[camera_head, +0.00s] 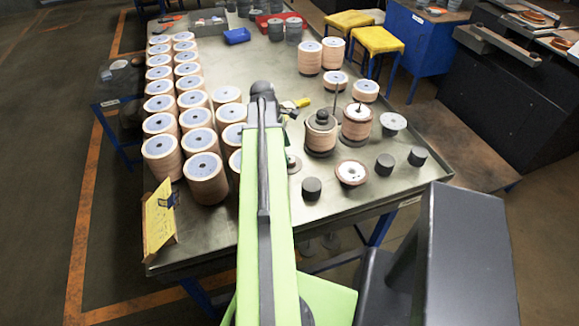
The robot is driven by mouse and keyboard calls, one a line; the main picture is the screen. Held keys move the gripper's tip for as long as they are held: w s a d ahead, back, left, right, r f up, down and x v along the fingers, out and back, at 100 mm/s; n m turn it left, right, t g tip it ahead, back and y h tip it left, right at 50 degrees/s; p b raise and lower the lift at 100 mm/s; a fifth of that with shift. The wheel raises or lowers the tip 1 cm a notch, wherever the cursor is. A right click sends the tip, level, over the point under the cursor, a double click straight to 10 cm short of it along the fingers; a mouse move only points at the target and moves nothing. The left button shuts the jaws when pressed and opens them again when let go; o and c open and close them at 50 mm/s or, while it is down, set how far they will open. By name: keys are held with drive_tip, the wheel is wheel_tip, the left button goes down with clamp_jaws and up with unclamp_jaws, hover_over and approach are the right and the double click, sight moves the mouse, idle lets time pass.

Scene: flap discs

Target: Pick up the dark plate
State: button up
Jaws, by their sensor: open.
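No single thing stands out clearly as the dark plate. Several short dark round pieces lie at the right front of the metal table (265,240): a front one (312,189), a middle one (384,164) and a right one (417,156). A dark round base (321,152) shows under a spindle stack of tan discs (320,133). My green arm reaches up over the table from the bottom centre.
Rows of tan disc stacks (205,178) fill the left side. A yellow card (159,220) stands at the front left edge. A brown-rimmed disc (351,173) lies between dark pieces. A yellow-handled tool (302,102) lies beyond my arm.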

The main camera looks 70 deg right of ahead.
drive_tip(key=b+x, duration=0.3)
drive_tip(key=x, duration=0.1)
drive_tip(key=shift+f, duration=0.2)
drive_tip(key=shift+r, duration=0.2)
clamp_jaws()
